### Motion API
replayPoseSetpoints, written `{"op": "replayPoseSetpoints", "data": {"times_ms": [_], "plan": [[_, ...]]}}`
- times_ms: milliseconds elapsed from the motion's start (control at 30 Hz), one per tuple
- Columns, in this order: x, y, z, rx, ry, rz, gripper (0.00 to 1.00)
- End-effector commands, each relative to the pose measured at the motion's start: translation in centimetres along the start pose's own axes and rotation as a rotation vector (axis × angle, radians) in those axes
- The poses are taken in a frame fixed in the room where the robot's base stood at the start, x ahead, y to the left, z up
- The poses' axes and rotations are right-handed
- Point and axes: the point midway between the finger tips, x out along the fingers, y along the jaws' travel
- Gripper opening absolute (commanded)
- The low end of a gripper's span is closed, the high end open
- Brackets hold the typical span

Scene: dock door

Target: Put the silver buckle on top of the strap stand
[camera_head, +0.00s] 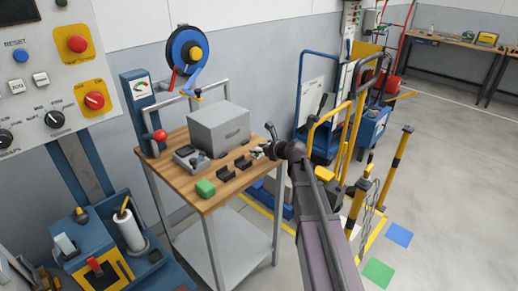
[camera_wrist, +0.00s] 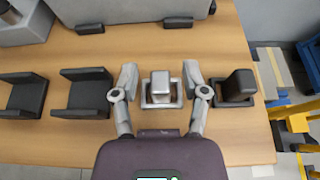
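In the wrist view, the silver buckle (camera_wrist: 161,88) is a square metal frame with a pale raised block in its middle, on the wooden bench top (camera_wrist: 205,148). My gripper (camera_wrist: 161,76) is open, one finger on each side of the buckle, with small gaps between. In the head view my gripper (camera_head: 260,152) is at the bench's right edge and mostly hides the buckle. Two black U-shaped holders, a near one (camera_wrist: 84,92) and a farther one (camera_wrist: 22,94), stand to the left. I cannot tell which thing is the strap stand.
A dark block in a frame (camera_wrist: 236,87) sits close beside my right finger. A grey box (camera_head: 219,128) stands behind, a green block (camera_head: 205,187) lies at the front left corner, and a blue strap reel (camera_head: 187,49) hangs above. Yellow rails (camera_head: 325,135) stand right of the bench.

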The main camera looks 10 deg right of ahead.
Motion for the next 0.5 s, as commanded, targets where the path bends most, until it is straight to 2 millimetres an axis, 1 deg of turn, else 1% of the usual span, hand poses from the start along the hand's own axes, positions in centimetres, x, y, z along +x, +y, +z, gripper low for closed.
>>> {"op": "replayPoseSetpoints", "data": {"times_ms": [367,500], "plan": [[-0.1,0.0,0.4,0.0,0.0,0.0,0.58],[-1.4,0.1,0.4,0.0,0.0,0.0,0.58]]}}
